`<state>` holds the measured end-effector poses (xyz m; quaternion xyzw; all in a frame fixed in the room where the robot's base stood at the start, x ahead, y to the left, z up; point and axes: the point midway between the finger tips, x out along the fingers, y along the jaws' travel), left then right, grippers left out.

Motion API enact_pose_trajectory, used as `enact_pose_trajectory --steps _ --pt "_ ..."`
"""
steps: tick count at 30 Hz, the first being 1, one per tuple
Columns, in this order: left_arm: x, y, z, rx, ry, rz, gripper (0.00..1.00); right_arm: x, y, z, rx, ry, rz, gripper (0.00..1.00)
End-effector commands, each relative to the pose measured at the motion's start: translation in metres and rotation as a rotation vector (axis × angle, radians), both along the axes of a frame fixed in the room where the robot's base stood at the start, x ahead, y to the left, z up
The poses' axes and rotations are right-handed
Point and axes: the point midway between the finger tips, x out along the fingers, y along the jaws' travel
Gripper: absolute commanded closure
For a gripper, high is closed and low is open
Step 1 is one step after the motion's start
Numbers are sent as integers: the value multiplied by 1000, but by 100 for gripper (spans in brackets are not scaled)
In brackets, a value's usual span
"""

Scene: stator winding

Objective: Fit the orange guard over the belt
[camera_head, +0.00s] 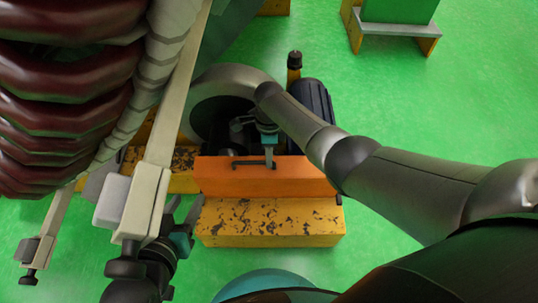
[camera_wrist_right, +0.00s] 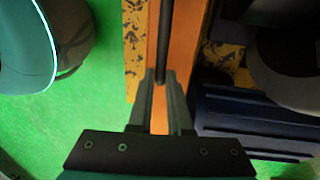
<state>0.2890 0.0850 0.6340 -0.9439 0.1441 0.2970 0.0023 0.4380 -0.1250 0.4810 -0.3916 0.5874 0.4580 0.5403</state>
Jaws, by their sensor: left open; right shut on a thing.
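The orange guard (camera_head: 262,180) is a long box-like cover with a dark bar handle (camera_head: 245,163) on its upper side. It sits at the back edge of the worn yellow base (camera_head: 270,222). My right gripper (camera_head: 269,158) is over the guard and shut on its handle. In the right wrist view, the fingers (camera_wrist_right: 160,82) close around the dark handle (camera_wrist_right: 166,40), with the orange guard (camera_wrist_right: 192,35) beneath. My left gripper (camera_head: 184,212) is open and empty, left of the yellow base. The belt is not visible; I cannot tell whether the guard covers it.
A dark blue motor (camera_head: 312,98) stands behind the guard and also shows in the right wrist view (camera_wrist_right: 250,115). A large stator with dark red coils (camera_head: 65,70) and a pale frame (camera_head: 175,90) fills the left. Green floor (camera_head: 440,120) is open on the right.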

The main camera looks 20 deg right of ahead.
Motion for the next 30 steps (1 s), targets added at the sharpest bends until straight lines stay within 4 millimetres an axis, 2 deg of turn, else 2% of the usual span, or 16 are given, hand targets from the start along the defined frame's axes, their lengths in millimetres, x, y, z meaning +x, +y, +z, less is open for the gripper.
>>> enact_pose_trajectory --steps 17,18,26,30 --pt "0 0 -6 0 0 0 53 2 1 -6 1 -4 0 100" --pt "0 0 -5 0 0 0 53 2 0 -5 1 -4 0 78" --pt "0 0 -5 0 0 0 53 1 0 -7 1 -1 0 49" --pt "0 0 -5 0 0 0 53 0 0 -7 0 0 0 48"
